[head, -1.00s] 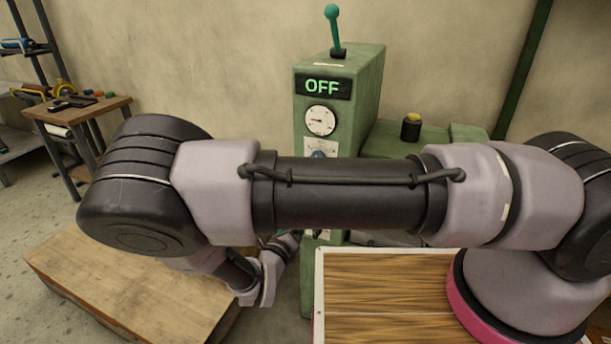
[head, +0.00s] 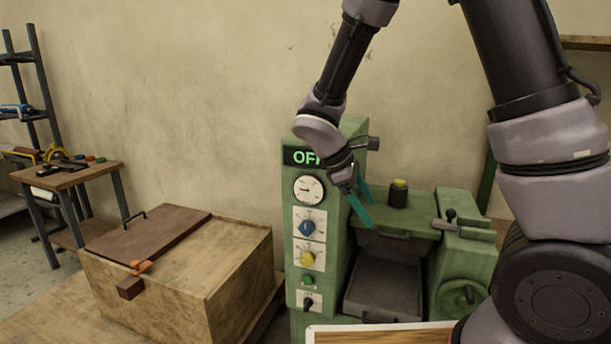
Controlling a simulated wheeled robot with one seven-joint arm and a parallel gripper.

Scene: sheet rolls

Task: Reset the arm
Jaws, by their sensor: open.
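My gripper (head: 362,207) hangs from my raised arm in front of the green machine (head: 297,232). Its two teal fingers point down and to the right, apart and with nothing between them. They are in front of the machine's upper part, above the grey tray (head: 383,286). My wrist hides part of the display (head: 299,156), which shows "OF" and a cut-off letter. My upper arm stands tall on the right side of the view.
A wooden box (head: 220,280) with a brown lid (head: 150,241) stands at left on a low wooden platform (head: 45,320). A black jar with a yellow cap (head: 398,194) stands on the machine. A handwheel (head: 462,298) is at right. A tool table (head: 70,180) stands far left.

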